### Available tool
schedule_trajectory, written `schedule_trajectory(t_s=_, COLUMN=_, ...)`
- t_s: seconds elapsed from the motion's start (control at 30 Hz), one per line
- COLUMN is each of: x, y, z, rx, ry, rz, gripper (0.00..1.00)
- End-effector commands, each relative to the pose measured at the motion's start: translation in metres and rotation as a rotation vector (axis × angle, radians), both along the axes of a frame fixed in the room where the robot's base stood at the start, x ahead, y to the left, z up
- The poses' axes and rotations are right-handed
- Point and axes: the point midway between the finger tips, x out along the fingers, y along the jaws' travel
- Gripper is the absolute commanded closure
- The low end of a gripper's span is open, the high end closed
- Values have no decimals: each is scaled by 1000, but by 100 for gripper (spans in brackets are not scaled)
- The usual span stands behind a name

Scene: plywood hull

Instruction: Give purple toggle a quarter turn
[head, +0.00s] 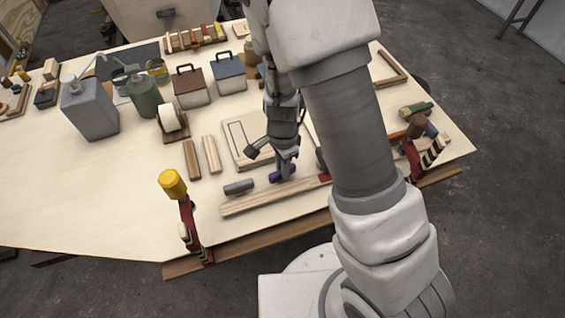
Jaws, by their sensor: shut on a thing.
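The purple toggle (275,177) is a small dark purple piece at the back edge of a long pale wooden strip near the table's front. My gripper (284,172) points down over it and is shut on it. The fingers cover part of the toggle, so its exact angle is hard to tell.
A framed panel (238,143) lies behind my gripper. Bottles and boxes stand further back. The table's left front is clear.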

Motion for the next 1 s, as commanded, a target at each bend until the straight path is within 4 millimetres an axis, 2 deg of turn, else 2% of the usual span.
schedule_trajectory(t_s=0.33, x=1, y=0, z=1, rx=0, ry=-2, rz=-134, gripper=100)
schedule_trajectory(t_s=0.87, x=1, y=0, z=1, rx=1, ry=-3, rz=-155, gripper=100)
schedule_trajectory(t_s=0.9, x=1, y=0, z=1, rx=1, ry=-3, rz=-155, gripper=72)
schedule_trajectory(t_s=1.0, x=1, y=0, z=0, rx=1, ry=-2, rz=-154, gripper=54)
